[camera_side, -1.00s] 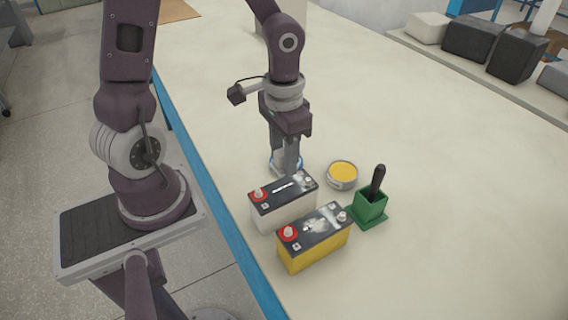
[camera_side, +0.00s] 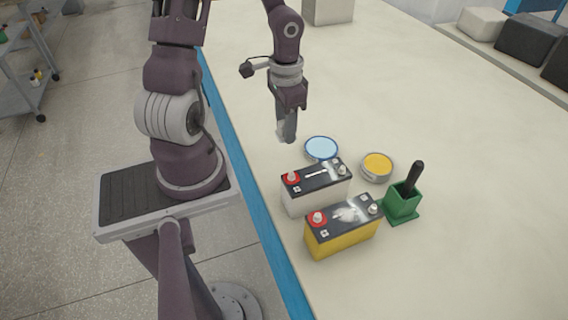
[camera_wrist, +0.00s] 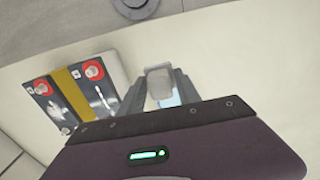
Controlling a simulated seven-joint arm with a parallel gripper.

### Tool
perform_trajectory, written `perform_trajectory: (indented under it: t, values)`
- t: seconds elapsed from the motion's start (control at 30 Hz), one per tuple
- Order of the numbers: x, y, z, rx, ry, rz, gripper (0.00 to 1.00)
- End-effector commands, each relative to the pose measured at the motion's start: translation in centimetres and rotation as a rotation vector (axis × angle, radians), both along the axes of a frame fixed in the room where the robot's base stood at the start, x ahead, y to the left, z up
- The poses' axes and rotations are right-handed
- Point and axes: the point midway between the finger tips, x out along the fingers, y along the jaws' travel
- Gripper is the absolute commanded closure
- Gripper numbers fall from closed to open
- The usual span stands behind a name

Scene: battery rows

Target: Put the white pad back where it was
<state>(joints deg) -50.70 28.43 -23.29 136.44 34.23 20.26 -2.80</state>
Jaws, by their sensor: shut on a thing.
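My gripper (camera_side: 287,137) is shut on the white pad (camera_wrist: 160,83), which shows pale between the fingertips in the wrist view. In the side view the pad is a small whitish patch (camera_side: 281,136) at the fingertips, partly hidden by the fingers. My gripper is in the air, left of and behind a round tin with a light blue top (camera_side: 321,149). The white battery (camera_side: 318,194) stands in front of that tin, with a red terminal ring and a pale streak on its dark top. The yellow battery (camera_side: 341,239) stands nearer the camera, with a whitish smear on its top.
A tin with a yellow top (camera_side: 377,166) stands right of the blue one. A green holder (camera_side: 402,204) with a dark-handled tool upright in it stands right of the batteries. The table's blue edge (camera_side: 243,180) runs along the left.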

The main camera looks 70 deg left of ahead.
Motion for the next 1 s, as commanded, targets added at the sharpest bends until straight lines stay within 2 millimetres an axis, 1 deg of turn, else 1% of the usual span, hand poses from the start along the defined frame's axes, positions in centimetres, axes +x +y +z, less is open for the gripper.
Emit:
perform_trajectory:
  t: [0.03,0.07,0.1,0.23,0.37,0.5,0.53,0.6,0.93,0.97,1.0]
  values:
    - [-0.5,0.8,-0.5,-0.006,0.001,0.003,0.93]
    - [-0.8,1.2,-0.9,-0.007,0.001,0.001,0.93]
    - [-0.9,1.4,-1.7,-0.009,0.001,-0.003,0.93]
    - [-1.1,1.4,-5.0,-0.010,0.003,-0.011,0.93]
    - [-1.0,1.4,-7.1,-0.010,0.002,-0.009,0.93]
    - [-1.1,1.4,-9.9,-0.009,0.004,-0.008,0.93]
    - [-1.1,1.5,-10.3,-0.008,0.003,-0.008,0.93]
    - [-1.0,1.5,-10.9,-0.006,0.000,-0.006,0.93]
    - [-1.0,1.5,-11.2,-0.007,-0.002,-0.004,0.93]
    - [-1.0,1.5,-11.1,-0.007,-0.002,-0.004,0.55]
    - [-1.0,1.5,-11.1,-0.007,-0.003,-0.004,0.47]
